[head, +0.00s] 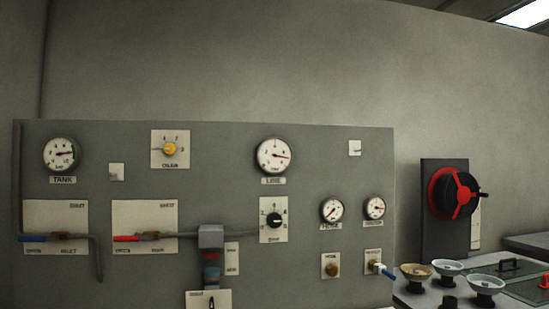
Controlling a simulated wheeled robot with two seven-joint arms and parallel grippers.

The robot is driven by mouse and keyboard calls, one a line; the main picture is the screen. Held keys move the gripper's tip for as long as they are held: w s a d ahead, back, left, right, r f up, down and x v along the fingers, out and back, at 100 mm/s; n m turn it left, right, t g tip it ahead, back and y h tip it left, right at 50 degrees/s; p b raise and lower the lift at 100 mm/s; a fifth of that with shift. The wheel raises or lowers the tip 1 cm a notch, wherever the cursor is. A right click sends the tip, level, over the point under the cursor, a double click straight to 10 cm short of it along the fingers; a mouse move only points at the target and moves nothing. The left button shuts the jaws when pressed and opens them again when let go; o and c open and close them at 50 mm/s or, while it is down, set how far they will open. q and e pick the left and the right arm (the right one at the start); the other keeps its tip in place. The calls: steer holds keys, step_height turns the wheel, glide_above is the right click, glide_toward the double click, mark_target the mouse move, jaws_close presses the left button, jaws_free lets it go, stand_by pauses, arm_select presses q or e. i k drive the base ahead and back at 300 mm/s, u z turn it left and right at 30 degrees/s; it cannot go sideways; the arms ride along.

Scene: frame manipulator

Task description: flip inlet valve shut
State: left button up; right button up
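A valve with a blue lever (33,238) is on a pale plate (56,218) at the far left of the grey panel. The word under it looks like INLET, though the small print is blurred. Its lever lies horizontal and points left. A similar valve with a red lever (127,238) is on the plate to its right, also horizontal and pointing left. A third, small blue lever (386,273) sticks out at the panel's lower right. Neither of my grippers is in view.
The panel (220,148) also carries gauges such as the TANK gauge (61,154), a yellow knob (169,149) and a black knob (274,220). A pipe bends down right of the blue lever.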

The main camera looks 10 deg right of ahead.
mark_target(47, 238)
steer(key=u, duration=0.7)
steer(key=i, duration=1.75)
steer(key=z, duration=0.05)
